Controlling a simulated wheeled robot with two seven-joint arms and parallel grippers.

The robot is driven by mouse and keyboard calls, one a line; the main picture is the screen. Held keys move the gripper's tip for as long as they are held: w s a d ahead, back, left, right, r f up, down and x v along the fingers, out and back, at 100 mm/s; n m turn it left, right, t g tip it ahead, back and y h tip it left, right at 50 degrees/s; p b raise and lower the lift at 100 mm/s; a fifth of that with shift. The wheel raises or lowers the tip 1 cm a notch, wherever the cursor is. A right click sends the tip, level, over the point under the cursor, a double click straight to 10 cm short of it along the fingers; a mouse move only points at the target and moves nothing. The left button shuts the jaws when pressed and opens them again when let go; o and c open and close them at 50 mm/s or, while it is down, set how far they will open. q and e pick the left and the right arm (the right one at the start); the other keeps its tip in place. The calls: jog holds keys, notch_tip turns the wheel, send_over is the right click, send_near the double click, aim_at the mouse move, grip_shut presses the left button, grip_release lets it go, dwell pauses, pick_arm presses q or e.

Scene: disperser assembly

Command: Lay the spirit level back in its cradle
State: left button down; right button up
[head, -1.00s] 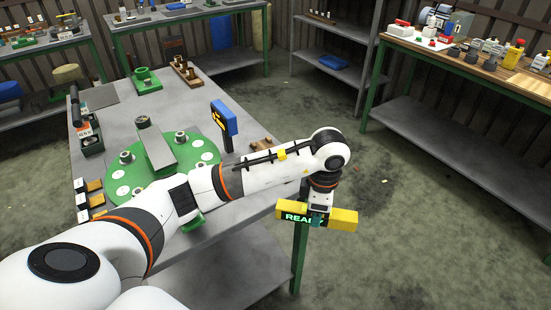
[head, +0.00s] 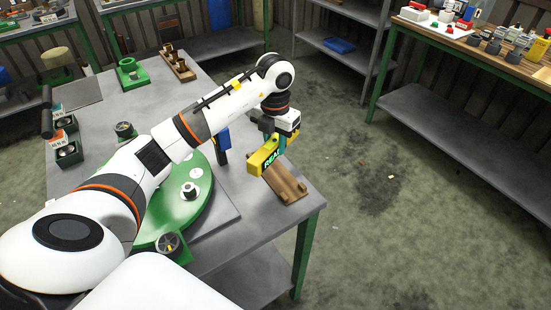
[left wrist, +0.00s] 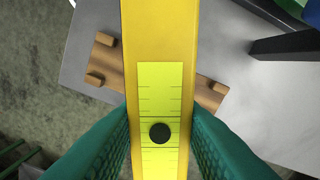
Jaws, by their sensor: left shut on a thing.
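The yellow spirit level (head: 264,158) is in my left gripper (head: 279,146), held above the right corner of the table. A dark panel with green lettering shows on its side. The wooden cradle (head: 291,190) lies below it on the table. In the left wrist view the level (left wrist: 160,35) runs up the picture between my teal fingers, with a lime scale and a dark round spot. The cradle (left wrist: 112,65) shows beneath, with small end blocks, lying crosswise to the level. The level hides the cradle's middle. My right gripper is not in view.
A green round fixture (head: 190,212) with pegs stands left of the cradle. The table's right edge is close to the cradle. Bare tabletop (head: 245,205) lies in front of the fixture's right side.

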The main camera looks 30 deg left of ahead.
aim_at(275, 154)
pick_arm(q)
jog(key=f, duration=0.3)
jog(key=shift+s+d+f, duration=0.15)
jog(key=shift+s+d, duration=0.15)
jog(key=shift+s, duration=0.05)
jog(key=shift+f, duration=0.4)
notch_tip(275, 154, down, 3)
jog(key=shift+w+f+p, duration=0.1)
jog(key=shift+p, duration=0.4)
jog(key=shift+a+f, duration=0.1)
jog(key=shift+f, duration=0.1)
jog(key=c, duration=1.3)
grip_release()
jog(key=shift+o, duration=1.3)
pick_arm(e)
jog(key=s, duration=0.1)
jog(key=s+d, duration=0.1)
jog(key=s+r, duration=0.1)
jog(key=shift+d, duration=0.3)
